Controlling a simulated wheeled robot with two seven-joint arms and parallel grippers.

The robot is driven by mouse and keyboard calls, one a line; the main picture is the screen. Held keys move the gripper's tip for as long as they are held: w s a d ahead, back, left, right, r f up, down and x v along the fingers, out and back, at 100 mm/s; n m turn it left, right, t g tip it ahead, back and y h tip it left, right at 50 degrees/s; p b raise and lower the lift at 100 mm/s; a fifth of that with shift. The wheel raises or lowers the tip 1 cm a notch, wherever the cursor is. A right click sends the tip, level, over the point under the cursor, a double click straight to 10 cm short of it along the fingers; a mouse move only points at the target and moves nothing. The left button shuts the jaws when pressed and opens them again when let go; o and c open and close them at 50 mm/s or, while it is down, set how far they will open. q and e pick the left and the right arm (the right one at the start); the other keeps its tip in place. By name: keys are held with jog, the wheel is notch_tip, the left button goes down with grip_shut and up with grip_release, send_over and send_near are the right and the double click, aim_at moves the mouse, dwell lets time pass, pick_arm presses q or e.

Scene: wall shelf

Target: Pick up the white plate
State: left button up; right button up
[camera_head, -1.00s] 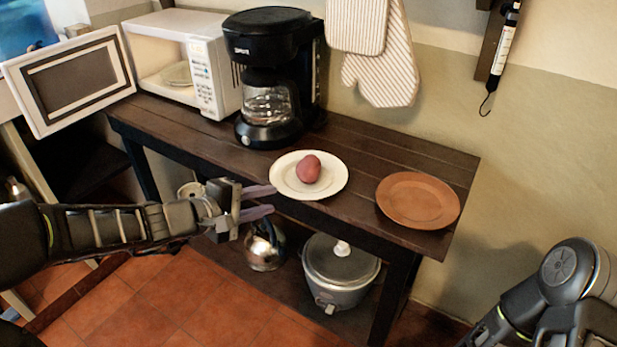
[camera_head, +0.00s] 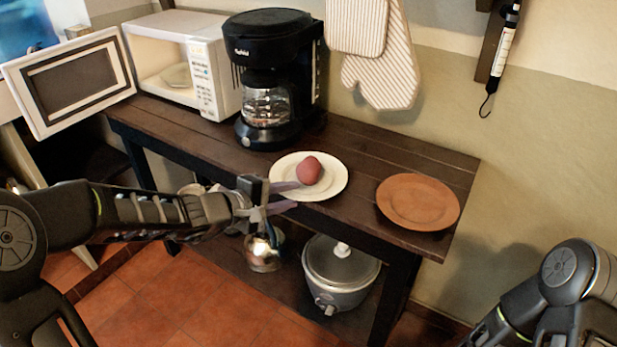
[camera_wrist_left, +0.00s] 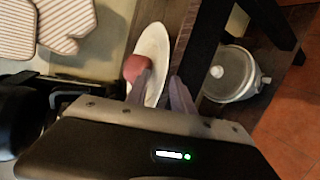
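The white plate (camera_head: 332,185) lies near the front edge of the dark table, with a reddish potato-like item (camera_head: 309,170) on it. My left gripper (camera_head: 296,195) is at the plate's front-left rim with its fingers apart. One finger reaches above the plate near the red item; the other is lower, by the table edge. In the left wrist view the plate (camera_wrist_left: 152,45) shows behind the fingers (camera_wrist_left: 160,90), its rim lying between them. I cannot tell whether either finger touches it. Part of my right arm shows at lower right; its gripper is out of view.
A brown plate (camera_head: 418,201) sits to the right. A coffee maker (camera_head: 268,75) stands behind, to the left. An open microwave (camera_head: 180,60) holds another pale plate. A rice cooker (camera_head: 341,265) and a kettle (camera_head: 264,248) are on the lower shelf. Oven mitts hang on the wall.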

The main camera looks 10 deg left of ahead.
pick_arm(q)
jog(key=shift+c, duration=0.6)
grip_shut()
jog(key=shift+r, duration=0.1)
dwell(1.1)
